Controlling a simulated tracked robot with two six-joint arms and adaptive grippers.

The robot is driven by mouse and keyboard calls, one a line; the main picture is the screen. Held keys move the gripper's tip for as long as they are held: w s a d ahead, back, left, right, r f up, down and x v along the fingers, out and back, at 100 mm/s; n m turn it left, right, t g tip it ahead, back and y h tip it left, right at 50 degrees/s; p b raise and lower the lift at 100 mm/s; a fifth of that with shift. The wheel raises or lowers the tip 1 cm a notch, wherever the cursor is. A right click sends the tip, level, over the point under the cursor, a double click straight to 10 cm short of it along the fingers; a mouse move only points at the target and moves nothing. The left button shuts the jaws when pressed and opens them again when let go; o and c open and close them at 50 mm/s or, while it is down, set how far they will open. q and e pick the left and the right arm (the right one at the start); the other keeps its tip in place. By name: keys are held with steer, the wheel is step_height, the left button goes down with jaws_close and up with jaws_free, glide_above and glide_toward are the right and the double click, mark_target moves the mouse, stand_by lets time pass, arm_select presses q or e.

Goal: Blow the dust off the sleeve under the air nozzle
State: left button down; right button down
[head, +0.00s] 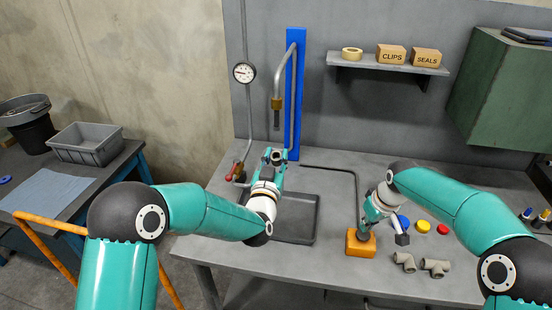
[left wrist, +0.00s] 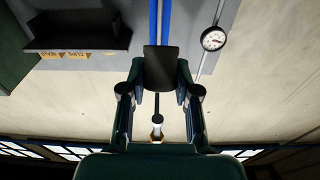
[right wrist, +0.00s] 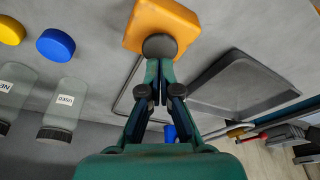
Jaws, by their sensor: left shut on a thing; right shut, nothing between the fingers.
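My left gripper (head: 271,160) is shut on a dark sleeve (left wrist: 165,67), held below the air nozzle (head: 277,104). The nozzle, with a brass fitting, hangs from a bent pipe on the blue post. It also shows beyond the fingers in the left wrist view (left wrist: 157,128). A gap shows between nozzle and sleeve in the head view. Dust on the sleeve cannot be made out. My right gripper (right wrist: 160,66) is shut and empty, its tips at the dark round button (right wrist: 159,46) of an orange box (head: 360,243). I cannot tell whether the button is pressed.
A shallow dark tray (head: 296,232) lies below the left gripper. A red-handled valve (head: 233,178) is left of it. Blue, yellow (head: 423,226) and red caps and two grey pipe fittings (head: 435,267) lie right of the box. Labelled jars (right wrist: 64,105) stand behind the right gripper.

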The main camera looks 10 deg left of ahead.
steer(key=shift+s+x, duration=0.25)
steer(key=shift+x, duration=1.05)
stand_by(1.7)
steer(key=shift+d, duration=0.15)
stand_by(1.4)
steer(key=shift+w+a+r+v, duration=0.15)
steer(key=shift+w+v, duration=0.1)
steer(key=shift+v, duration=0.9)
steer(key=shift+w+a+v, duration=0.1)
steer(key=shift+w+v, duration=0.1)
steer(key=shift+v, duration=0.9)
steer(key=shift+w+a+r+v, duration=0.15)
steer(key=shift+w+v, duration=0.1)
steer(key=shift+v, duration=0.9)
steer(key=shift+f, duration=0.15)
